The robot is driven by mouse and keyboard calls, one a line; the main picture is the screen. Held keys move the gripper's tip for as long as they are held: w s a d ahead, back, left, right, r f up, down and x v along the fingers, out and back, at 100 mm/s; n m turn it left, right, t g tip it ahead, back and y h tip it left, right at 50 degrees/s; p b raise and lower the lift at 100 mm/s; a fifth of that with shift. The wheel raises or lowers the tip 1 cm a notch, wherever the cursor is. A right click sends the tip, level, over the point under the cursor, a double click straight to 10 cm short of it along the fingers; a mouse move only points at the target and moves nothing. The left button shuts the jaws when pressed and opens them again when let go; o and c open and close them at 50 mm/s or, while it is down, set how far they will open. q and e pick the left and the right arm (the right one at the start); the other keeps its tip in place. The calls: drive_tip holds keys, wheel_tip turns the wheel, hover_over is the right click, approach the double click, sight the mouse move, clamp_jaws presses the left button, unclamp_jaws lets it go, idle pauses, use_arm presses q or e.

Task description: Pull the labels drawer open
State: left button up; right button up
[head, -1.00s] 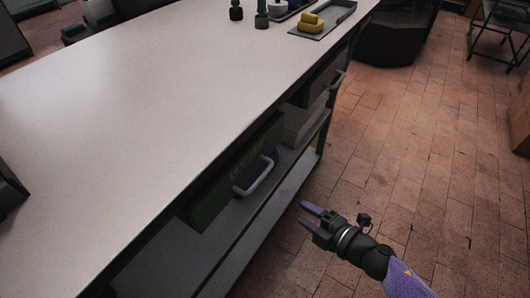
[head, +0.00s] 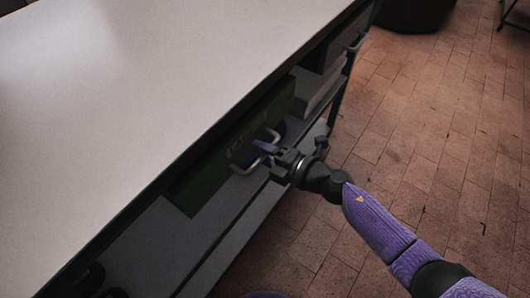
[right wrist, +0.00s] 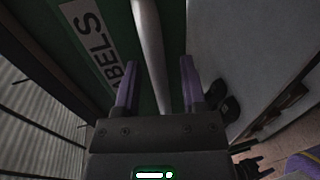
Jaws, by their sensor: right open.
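The labels drawer is a green front (head: 190,192) under the bench top; the right wrist view shows its white label (right wrist: 88,32) with the letters "BELS". Its pale bar handle (head: 240,171) stands out from the front and also shows in the right wrist view (right wrist: 150,50). My right gripper (head: 268,146) is open at the handle. In the right wrist view its purple fingers (right wrist: 158,82) lie on either side of the bar, with gaps to both. The drawer looks closed. A small dark shape beside purple at that view's lower right may be my left gripper; its jaws are unclear.
The pale bench top (head: 150,80) overhangs the drawer. A lower shelf (head: 160,245) runs beneath it. Another unit with a handle (head: 357,43) is farther right along the bench. The brick floor (head: 440,140) to the right is clear.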

clamp_jaws()
idle(1.4)
